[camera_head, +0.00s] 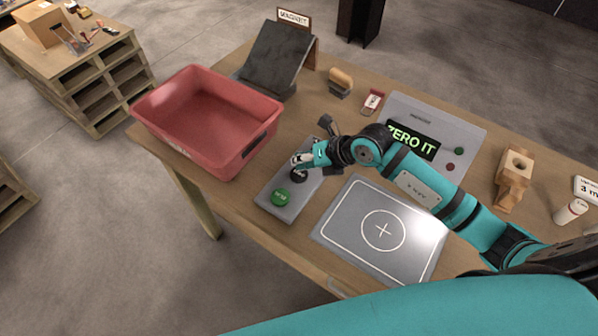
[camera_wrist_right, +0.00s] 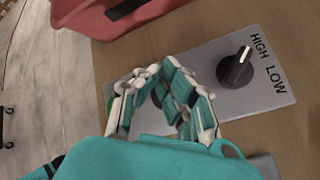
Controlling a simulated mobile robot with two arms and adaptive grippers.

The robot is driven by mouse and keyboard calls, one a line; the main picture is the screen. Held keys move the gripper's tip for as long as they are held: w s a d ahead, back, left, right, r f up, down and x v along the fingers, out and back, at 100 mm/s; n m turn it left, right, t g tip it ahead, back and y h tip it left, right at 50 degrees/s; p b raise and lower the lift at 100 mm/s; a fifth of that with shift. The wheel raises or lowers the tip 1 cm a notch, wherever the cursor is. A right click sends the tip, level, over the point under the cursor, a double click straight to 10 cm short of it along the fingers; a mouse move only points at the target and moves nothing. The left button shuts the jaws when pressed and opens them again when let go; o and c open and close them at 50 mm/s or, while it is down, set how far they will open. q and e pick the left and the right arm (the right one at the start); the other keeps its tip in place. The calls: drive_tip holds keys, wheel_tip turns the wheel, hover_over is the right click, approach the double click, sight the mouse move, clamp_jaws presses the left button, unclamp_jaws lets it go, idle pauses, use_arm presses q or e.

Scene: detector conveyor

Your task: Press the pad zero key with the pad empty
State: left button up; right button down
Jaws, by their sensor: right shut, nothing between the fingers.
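The grey key panel (camera_head: 265,194) lies on the table, with a green button (camera_head: 281,197) near its front end. A dark round key (camera_head: 299,174) sits behind the green button; I cannot read its label. My right gripper (camera_head: 300,160) is shut and empty, its fingertips right at the dark key; I cannot tell whether they touch. In the wrist view the shut fingers cover that part of the panel, and a black knob (camera_wrist_right: 236,69) marked HIGH and LOW is beside them. The flat pad (camera_head: 350,240) with a printed cross is empty. My left gripper is not in view.
A display unit (camera_head: 455,130) reads "ZERO IT". A red bin (camera_head: 190,115) stands left of the panel. My right arm passes above the pad's back edge.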

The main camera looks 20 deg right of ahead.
drive_tip(key=shift+f, duration=0.1)
idle(0.4)
drive_tip(key=shift+f, duration=0.35)
drive_tip(key=shift+f+b, duration=0.45)
drive_tip(key=shift+b, duration=0.1)
idle(0.4)
idle(0.4)
drive_tip(key=shift+r+p, duration=0.75)
drive_tip(key=shift+r, duration=0.15)
drive_tip(key=shift+r, duration=0.1)
wheel_tip(320, 180, up, 5)
drive_tip(key=p, duration=0.4)
